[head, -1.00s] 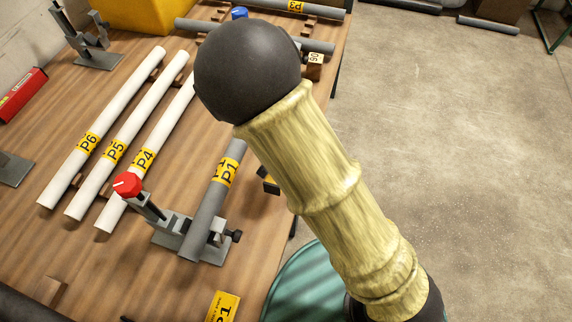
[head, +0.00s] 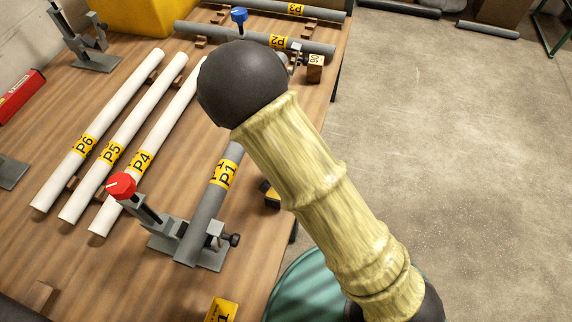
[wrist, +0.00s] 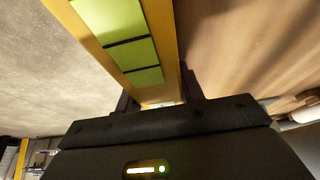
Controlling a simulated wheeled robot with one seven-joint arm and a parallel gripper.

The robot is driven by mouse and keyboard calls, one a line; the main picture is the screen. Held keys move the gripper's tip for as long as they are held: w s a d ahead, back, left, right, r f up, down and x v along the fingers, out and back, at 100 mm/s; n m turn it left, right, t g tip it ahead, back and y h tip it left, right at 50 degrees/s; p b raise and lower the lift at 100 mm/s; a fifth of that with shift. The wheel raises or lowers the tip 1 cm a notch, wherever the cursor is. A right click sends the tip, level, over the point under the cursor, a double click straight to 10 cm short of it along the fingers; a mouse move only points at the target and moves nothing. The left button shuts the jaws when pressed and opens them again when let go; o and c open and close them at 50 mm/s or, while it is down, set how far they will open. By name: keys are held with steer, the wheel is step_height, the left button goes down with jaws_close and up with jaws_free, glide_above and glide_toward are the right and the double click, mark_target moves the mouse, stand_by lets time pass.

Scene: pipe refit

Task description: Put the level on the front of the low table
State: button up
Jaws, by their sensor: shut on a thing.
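In the wrist view a long yellow bar with lime-green panels (wrist: 125,35), which looks like the level, runs up between the fingers of my gripper (wrist: 158,98). The gripper is shut on it. Bare floor lies left of the bar and a wooden surface right of it. In the head view my arm hides the gripper and the level. I cannot tell which surface is the low table.
A wooden bench (head: 90,255) holds white pipes (head: 110,155), grey pipe P1 (head: 205,215) in a red-knobbed clamp (head: 122,187), and grey pipe P2 (head: 225,32). A teal round object (head: 305,285) stands beside the bench. Open floor (head: 440,170) lies to the right.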

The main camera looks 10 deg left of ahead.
steer(key=o, duration=1.3)
steer(key=shift+f, duration=0.1)
steer(key=shift+c, duration=0.2)
steer(key=p+v, duration=0.4)
steer(key=v, duration=0.8)
steer(key=shift+w+d, duration=0.1)
